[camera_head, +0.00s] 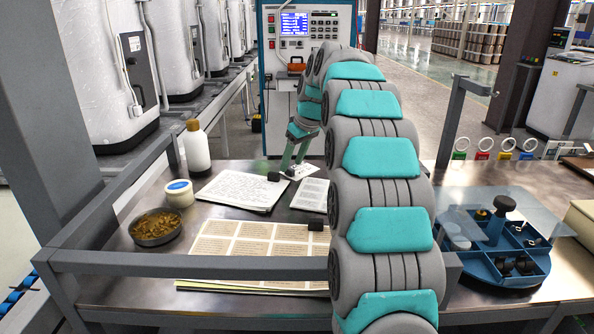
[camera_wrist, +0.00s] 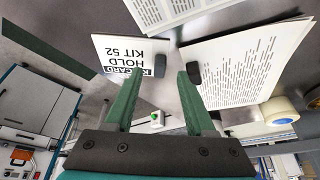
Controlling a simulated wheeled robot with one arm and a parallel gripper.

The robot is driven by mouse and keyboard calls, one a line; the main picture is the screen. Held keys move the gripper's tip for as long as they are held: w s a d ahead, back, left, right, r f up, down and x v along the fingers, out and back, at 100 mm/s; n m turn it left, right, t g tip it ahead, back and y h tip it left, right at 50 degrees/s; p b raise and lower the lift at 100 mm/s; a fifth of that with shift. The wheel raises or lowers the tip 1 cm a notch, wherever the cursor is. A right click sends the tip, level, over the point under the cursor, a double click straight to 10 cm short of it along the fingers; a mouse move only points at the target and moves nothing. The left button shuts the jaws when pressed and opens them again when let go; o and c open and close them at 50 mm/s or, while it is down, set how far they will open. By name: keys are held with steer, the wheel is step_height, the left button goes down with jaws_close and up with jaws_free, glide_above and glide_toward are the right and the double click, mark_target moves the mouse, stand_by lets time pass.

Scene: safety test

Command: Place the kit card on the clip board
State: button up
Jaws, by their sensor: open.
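The kit card (camera_head: 303,170) is a small white card on the metal table, near its back edge. In the wrist view the card (camera_wrist: 112,50) shows its black "KIT CARD HOLD 52" print upside down. My gripper (camera_wrist: 177,69) is open with green fingers and dark tips. Its left tip overlaps the card's right edge in the picture; contact cannot be told. The gap between the tips shows bare table. In the head view my gripper (camera_head: 282,174) reaches down beside the card. A brown board (camera_head: 575,162) at the right edge may be the clip board, but is cut off.
Printed sheets (camera_head: 240,190) lie left of the card, and a larger printed stack (camera_head: 255,247) lies in front. A white bottle (camera_head: 196,150), a jar (camera_head: 179,193) and a bowl (camera_head: 156,228) stand left. A blue divided tray (camera_head: 500,262) is right. A grey rail (camera_head: 190,267) crosses the front.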

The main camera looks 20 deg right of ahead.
steer(key=shift+x, duration=1.05)
steer(key=shift+c, duration=0.3)
jaws_close()
